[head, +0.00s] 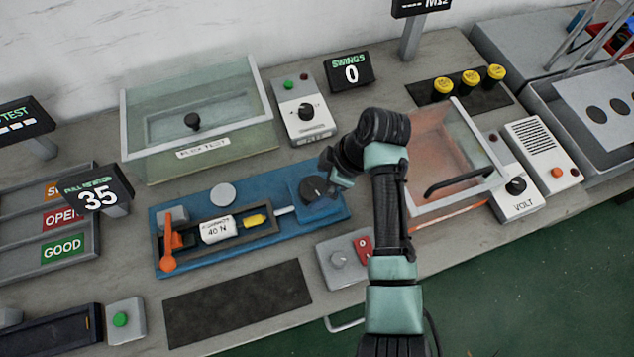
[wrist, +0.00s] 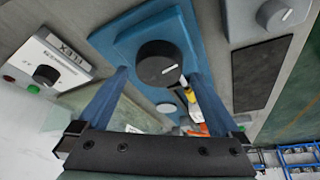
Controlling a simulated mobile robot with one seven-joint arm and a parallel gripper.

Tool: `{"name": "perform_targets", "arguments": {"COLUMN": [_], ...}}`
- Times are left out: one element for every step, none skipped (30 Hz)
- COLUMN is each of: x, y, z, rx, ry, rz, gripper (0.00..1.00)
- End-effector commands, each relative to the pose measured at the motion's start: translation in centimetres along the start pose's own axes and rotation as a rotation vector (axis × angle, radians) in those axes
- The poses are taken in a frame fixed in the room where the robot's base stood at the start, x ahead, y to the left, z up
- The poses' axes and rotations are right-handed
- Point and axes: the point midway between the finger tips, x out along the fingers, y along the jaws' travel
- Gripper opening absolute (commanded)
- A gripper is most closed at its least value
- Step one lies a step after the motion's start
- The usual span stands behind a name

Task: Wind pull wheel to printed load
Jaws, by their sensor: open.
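The pull wheel, a dark round knob with a white pointer line (head: 315,188), sits at the right end of the blue pull fixture (head: 336,212). It also shows in the wrist view (wrist: 158,63). My gripper (wrist: 157,74) is open, its two blue fingers to either side of the wheel with gaps visible; whether they touch it I cannot tell. The pull display (head: 97,195) reads 35.
A flex test box with a clear lid (head: 195,105) stands behind the fixture, with a grey knob box (head: 303,110) and a display reading 0 (head: 350,72). A red-switched box (head: 340,260) is close in front. A dark mat (head: 238,303) lies clear at front.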

Motion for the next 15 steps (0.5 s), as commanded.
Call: {"name": "perform_targets", "arguments": {"x": [0.7,1.1,1.5,1.7,1.9,2.2,2.3,2.4,2.5,2.5,2.5,2.5,2.5,2.5,2.5], "y": [0.0,0.0,0.0,0.0,0.0,0.0,0.0,0.0,0.0,0.0,0.0,0.0,0.0,0.0,0.0], "z": [0.0,0.0,0.0,0.0,0.0,0.0,0.0,0.0,0.0,0.0,0.0,0.0,0.0,0.0,0.0], "rx": [0.001,0.001,0.001,0.001,0.001,0.000,0.000,0.000,0.000,0.000,0.000,0.000,0.000,0.000,0.000], "ry": [-0.001,0.000,0.000,0.000,0.000,0.000,0.000,-0.001,-0.001,0.000,0.000,0.000,0.000,0.000,0.000], "rz": [-0.003,-0.001,-0.002,-0.001,0.000,0.000,0.000,0.000,0.000,0.001,0.001,0.001,0.001,0.001,0.001], "gripper": [1.00,1.00,1.00,1.00,1.00,1.00,1.00,1.00,1.00,1.00,1.00,1.00,1.00,1.00,1.00]}}
